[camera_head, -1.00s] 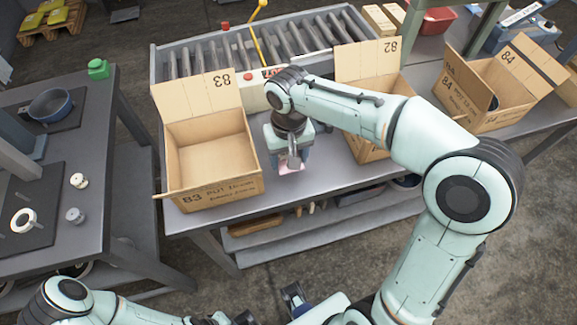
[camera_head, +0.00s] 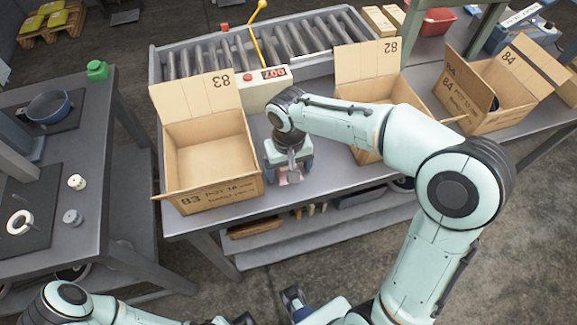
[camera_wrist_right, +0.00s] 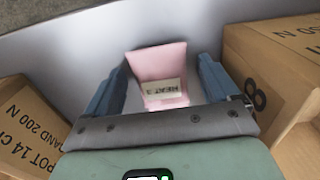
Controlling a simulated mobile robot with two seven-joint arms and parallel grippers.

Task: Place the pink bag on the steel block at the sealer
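The pink bag (camera_wrist_right: 160,65) stands on the grey table, with a white label on its side, in the right wrist view. In the head view only a little pink of the bag (camera_head: 290,179) shows under my right gripper (camera_head: 289,172). My right gripper also shows in the wrist view (camera_wrist_right: 163,85), open, with one blue finger on each side of the bag and small gaps between. My left gripper is at the bottom edge of the head view, mostly cut off. I cannot make out the steel block; the blue-and-white machine (camera_head: 512,32) at top right may be the sealer.
Open carton 83 (camera_head: 215,178) stands left of my right gripper, carton 82 (camera_head: 367,62) right of it, carton 84 (camera_head: 470,95) farther right. A roller conveyor (camera_head: 185,58) runs behind.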

